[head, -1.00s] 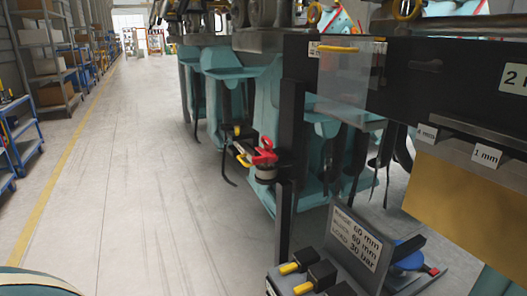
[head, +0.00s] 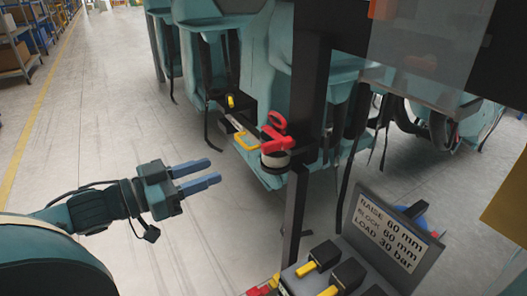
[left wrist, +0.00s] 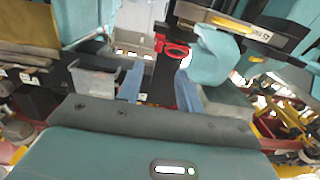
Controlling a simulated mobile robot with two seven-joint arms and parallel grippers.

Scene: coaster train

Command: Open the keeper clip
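My left gripper (head: 215,171) is in the head view, with its two blue fingers apart and nothing between them. It points right, toward a red looped part (head: 276,134) on a pale, dark-based cylinder (head: 275,159) at the post, and is clear of both. A yellow loop (head: 246,141) sits on a dark bracket just left of the red part. I cannot tell for sure which of these is the keeper clip. In the left wrist view the open fingers (left wrist: 159,88) show, with a red loop (left wrist: 174,49) beyond them. My right gripper is not in view.
A dark upright post (head: 305,105) stands beside the red part. Teal seats (head: 205,50) with hanging straps are behind. A sign panel (head: 392,235) and yellow-handled levers (head: 306,269) stand at lower right. The floor at left is open.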

